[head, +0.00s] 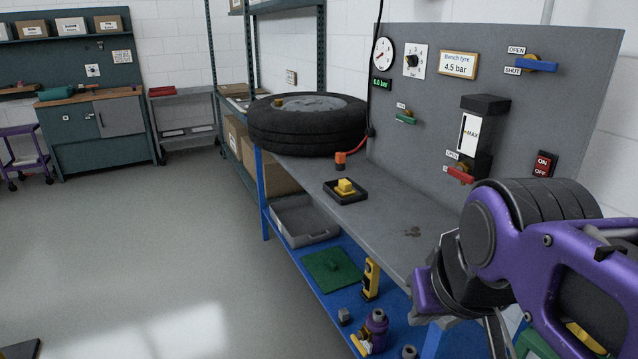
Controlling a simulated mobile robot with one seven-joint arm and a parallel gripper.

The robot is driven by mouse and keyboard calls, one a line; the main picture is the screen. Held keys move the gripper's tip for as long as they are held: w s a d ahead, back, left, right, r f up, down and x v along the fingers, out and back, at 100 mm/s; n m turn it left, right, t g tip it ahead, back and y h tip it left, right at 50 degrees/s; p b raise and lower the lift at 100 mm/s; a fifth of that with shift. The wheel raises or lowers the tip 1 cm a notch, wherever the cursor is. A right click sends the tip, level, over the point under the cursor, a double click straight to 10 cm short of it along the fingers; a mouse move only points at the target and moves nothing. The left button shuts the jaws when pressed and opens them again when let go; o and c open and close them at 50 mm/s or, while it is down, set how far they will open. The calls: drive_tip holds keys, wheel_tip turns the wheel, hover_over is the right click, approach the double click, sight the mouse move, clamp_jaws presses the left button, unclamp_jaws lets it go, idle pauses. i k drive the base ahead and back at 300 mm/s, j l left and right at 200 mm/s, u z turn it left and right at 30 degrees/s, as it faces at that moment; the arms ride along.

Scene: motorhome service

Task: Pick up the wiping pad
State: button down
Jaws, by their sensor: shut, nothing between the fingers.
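The wiping pad (345,186) appears to be the small yellow block with a raised grip, sitting in a shallow black tray (330,196) on the grey bench top. My purple and black arm reaches in from the right. My gripper (497,336) shows only in part at the bottom edge, pointing down in front of the bench. It is shut and empty, well to the right of the pad and nearer the camera. Its fingertips are cut off by the frame.
A brown stain (412,232) marks the bench top (375,215). A tyre (307,122) lies at its far end, with an orange-tipped red hose (341,160) beside it. A panel (430,80) with gauges and valves stands behind. The blue lower shelf (325,290) holds several items.

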sight(344, 189)
drive_tip(key=k, duration=0.35)
drive_tip(key=k+z, duration=0.15)
drive_tip(key=z, duration=0.25)
drive_tip(key=k+z, duration=0.15)
drive_tip(key=z, duration=1.55)
drive_tip(key=i+j, duration=0.1)
drive_tip(key=j, duration=1.55)
drive_tip(key=i+j+z, duration=0.1)
drive_tip(key=j, duration=1.55)
